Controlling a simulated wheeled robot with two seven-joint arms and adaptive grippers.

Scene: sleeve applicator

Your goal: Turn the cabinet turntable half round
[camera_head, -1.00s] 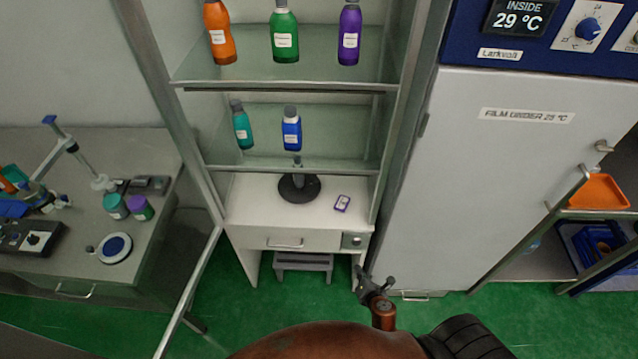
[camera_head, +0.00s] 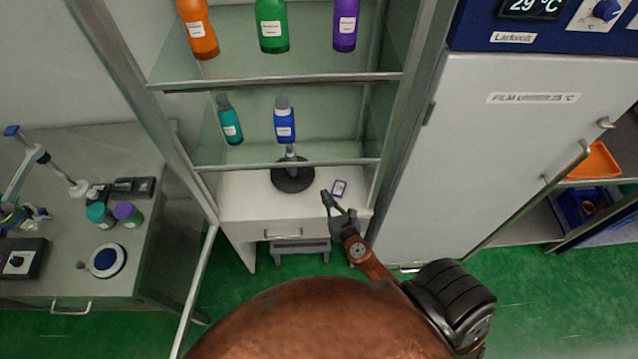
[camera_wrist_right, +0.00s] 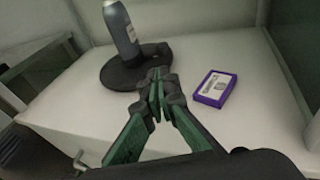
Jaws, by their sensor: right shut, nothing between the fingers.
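The turntable is a black disc (camera_head: 298,184) on the white floor of the open cabinet (camera_head: 240,195). A grey upright piece (camera_head: 290,152) stands on it. In the right wrist view the disc (camera_wrist_right: 112,76) carries this piece as a grey bottle-like body (camera_wrist_right: 121,30) with a pale label. My right gripper (camera_head: 330,197) is at the cabinet's front, right of and nearer than the disc. In the wrist view its fingertips (camera_wrist_right: 158,80) are together and empty, overlapping the disc's near edge in the picture; contact cannot be told. My left gripper is not in view.
A small purple-edged box (camera_head: 339,188) lies right of the disc. Glass shelves above hold teal (camera_head: 229,122), blue (camera_head: 284,122) and other bottles. A metal cabinet post (camera_head: 400,110) stands at right. A drawer (camera_head: 290,233) is below.

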